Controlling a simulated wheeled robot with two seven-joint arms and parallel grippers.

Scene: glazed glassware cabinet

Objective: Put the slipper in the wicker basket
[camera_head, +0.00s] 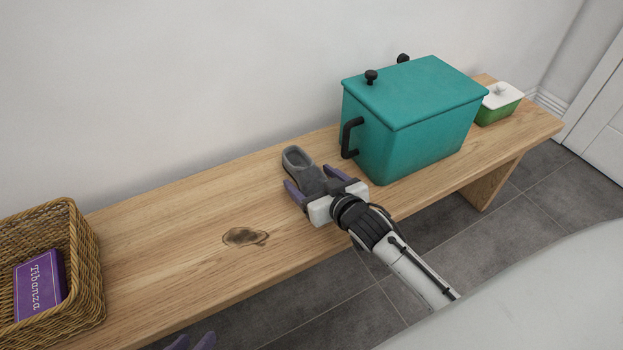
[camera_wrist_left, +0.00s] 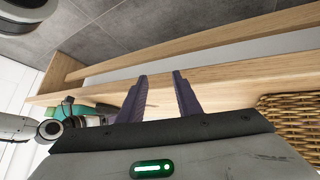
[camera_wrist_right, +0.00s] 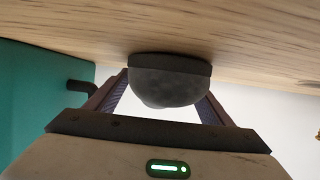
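The dark grey slipper (camera_head: 297,159) lies on the wooden bench, left of the teal box. My right gripper (camera_head: 313,182) is at the bench with its fingers apart, one on each side of the slipper. In the right wrist view the slipper (camera_wrist_right: 168,82) sits between the spread fingers; I cannot tell whether they press on it. The wicker basket (camera_head: 88,270) stands at the left end of the bench, and its weave shows in the left wrist view (camera_wrist_left: 295,120). My left gripper (camera_head: 192,343) is empty, its fingers a little apart, at the bottom edge of the head view.
A purple box (camera_head: 40,285) lies in the basket. The teal lidded box (camera_head: 415,120) with black handles stands close right of the slipper. A green dish with a white lid (camera_head: 499,103) is farther right. The bench (camera_head: 180,230) between basket and slipper is clear, with a dark knot mark.

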